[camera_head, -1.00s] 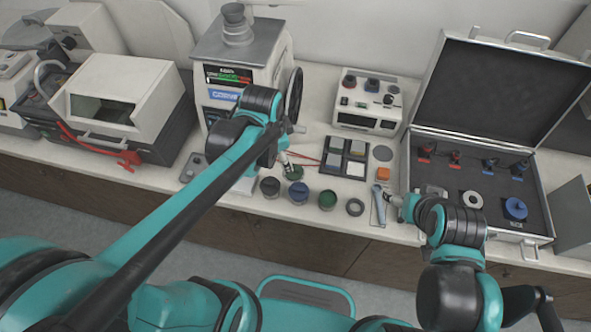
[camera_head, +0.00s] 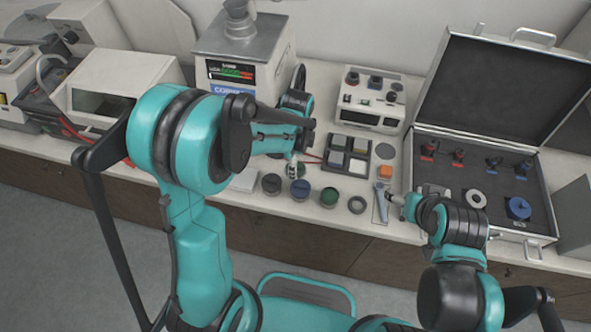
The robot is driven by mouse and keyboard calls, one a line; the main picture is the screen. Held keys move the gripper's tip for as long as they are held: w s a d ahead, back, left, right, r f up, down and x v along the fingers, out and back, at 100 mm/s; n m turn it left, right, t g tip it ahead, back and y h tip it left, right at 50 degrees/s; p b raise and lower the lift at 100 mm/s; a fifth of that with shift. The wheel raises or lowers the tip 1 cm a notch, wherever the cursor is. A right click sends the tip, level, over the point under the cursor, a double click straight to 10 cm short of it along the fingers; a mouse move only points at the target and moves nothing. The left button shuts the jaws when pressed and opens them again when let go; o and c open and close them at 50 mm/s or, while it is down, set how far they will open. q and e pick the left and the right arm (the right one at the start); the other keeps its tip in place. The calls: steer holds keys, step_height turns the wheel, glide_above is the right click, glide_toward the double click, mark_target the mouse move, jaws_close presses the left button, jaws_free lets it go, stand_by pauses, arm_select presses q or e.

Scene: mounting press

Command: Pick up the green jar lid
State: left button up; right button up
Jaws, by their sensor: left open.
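The green jar lid (camera_head: 293,174) lies on the counter behind the dark jar and the blue-topped jar, partly hidden by my left gripper. My left gripper (camera_head: 294,168) is open and points down right at the lid, with its fingertips at or just above it. Whether they touch the lid is too small to tell. A green-topped jar (camera_head: 329,197) stands to the front right.
The dark jar (camera_head: 271,184) and blue-topped jar (camera_head: 300,189) stand in front of the lid. A sample tray (camera_head: 347,155) and a control box (camera_head: 369,101) are behind. An open case (camera_head: 406,172) fills the right.

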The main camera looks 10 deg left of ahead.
arm_select(q)
step_height(320, 180, down, 2)
steer(key=shift+f, duration=0.1)
steer(key=c, duration=0.8)
steer(key=shift+c, duration=0.2)
